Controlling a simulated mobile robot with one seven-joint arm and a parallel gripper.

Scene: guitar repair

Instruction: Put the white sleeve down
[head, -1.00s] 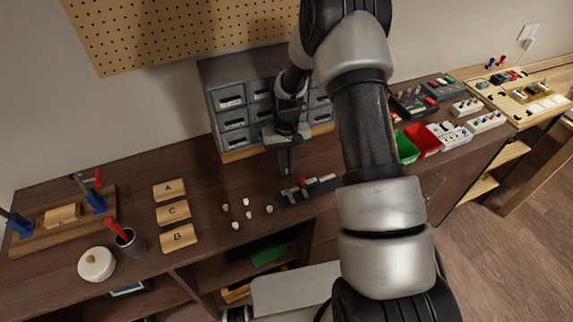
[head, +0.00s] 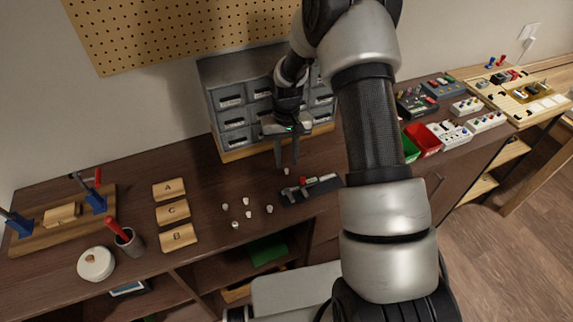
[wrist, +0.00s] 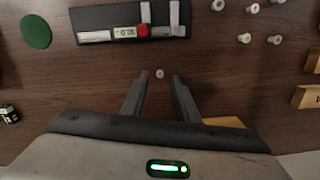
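A small white sleeve (head: 286,171) stands on the dark wooden bench in front of the grey drawer cabinet. My gripper (head: 286,163) is open, its two fingers pointing down with a clear gap between them. In the wrist view the white sleeve (wrist: 160,74) lies between and just beyond the open fingertips (wrist: 157,80), with nothing seen touching it. Several similar white pieces (head: 248,214) stand in a loose group to the left.
A dark tray with a caliper-like tool (head: 312,188) lies just in front of the sleeve. The drawer cabinet (head: 233,113) stands close behind my gripper. Wooden blocks marked A, C and B (head: 172,212) are at left. Bare bench lies between.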

